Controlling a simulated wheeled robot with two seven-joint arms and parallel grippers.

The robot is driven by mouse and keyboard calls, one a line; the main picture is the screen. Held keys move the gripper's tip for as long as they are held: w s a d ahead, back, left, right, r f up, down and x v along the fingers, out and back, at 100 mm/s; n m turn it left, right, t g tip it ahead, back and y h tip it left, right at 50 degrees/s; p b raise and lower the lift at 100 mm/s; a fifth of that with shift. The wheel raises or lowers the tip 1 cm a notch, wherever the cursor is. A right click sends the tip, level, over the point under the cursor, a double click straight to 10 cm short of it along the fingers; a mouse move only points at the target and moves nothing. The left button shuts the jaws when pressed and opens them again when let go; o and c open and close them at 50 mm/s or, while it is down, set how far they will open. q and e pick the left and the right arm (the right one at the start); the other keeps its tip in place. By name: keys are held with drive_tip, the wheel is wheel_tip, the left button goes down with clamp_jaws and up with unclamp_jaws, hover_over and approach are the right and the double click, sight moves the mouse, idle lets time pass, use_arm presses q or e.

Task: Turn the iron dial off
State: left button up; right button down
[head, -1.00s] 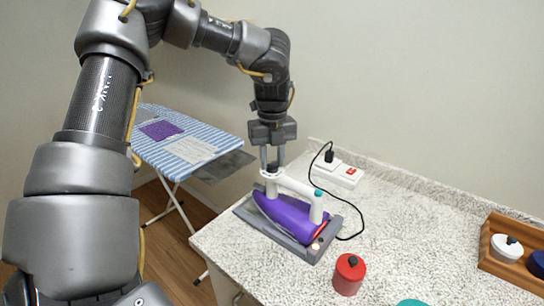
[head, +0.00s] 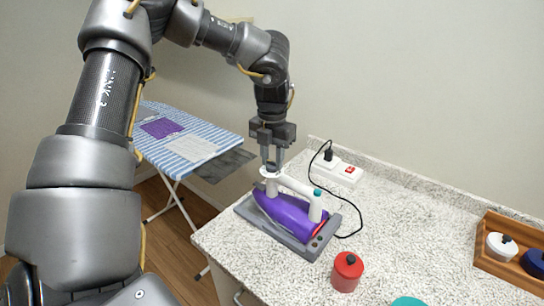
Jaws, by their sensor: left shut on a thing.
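A purple iron (head: 287,214) with a white handle rests on a grey tray (head: 268,232) near the left end of the speckled counter. A white dial (head: 270,173) sits on top of the handle's left end. My left gripper (head: 271,165) points straight down from above and its fingers are shut on the dial. The dial's marking is too small to read. My right gripper is not in view.
A white power strip (head: 340,174) with a red switch and the iron's black cord lie behind the iron. A red canister (head: 347,271) stands in front. A wooden tray (head: 490,262) with jars is at right. A striped ironing board (head: 183,139) stands left. The counter's middle is clear.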

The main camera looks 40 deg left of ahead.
sight(272, 162)
use_arm(q)
drive_tip(key=shift+m, duration=0.6)
drive_tip(key=o, duration=1)
drive_tip(key=shift+r, duration=0.1)
drive_tip(key=shift+r, duration=0.35)
wheel_tip(272, 162, up, 10)
drive_tip(key=shift+f+p, duration=0.1)
drive_tip(key=shift+p, duration=0.4)
